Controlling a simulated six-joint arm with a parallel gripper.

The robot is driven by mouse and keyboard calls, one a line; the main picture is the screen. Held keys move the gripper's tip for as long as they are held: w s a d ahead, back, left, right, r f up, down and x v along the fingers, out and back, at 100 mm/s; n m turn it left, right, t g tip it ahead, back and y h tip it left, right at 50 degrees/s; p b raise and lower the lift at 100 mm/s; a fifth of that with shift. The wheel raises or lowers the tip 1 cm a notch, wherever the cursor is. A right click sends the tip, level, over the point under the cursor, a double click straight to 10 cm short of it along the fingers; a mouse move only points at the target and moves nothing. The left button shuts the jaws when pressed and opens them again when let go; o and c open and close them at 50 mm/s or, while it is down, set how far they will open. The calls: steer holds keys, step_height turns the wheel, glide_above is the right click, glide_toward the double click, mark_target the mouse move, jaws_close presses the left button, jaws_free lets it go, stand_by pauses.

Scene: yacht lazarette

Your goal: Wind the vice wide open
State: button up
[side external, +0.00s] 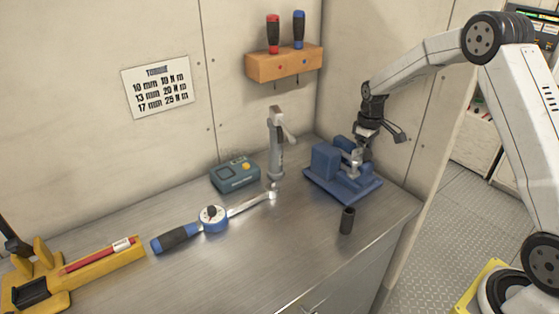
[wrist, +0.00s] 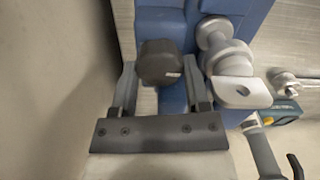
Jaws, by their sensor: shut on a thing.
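The blue vice (side external: 326,160) stands at the right end of the steel bench, and its blue body (wrist: 160,18) fills the top middle of the wrist view. A silver fitting (wrist: 228,62) sits at the vice, and also shows in the side view (side external: 353,163). My gripper (side external: 364,149) reaches down at the vice's right side. In the wrist view its two fingers lie either side of a dark hexagonal knob (wrist: 160,60), and it is shut on that knob. The side view hides the knob behind my gripper.
A black socket (side external: 347,220) stands in front of the vice. Left of the vice are a grey upright tool (side external: 276,150), a teal box (side external: 234,174) and a torque wrench (side external: 212,218). A wooden rack (side external: 284,64) holds two screwdrivers. A wall rises close behind the vice.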

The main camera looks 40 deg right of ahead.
steer(key=shift+r+n, duration=0.1)
steer(key=shift+n, duration=1.5)
steer(key=o, duration=1.3)
steer(key=shift+m, duration=0.3)
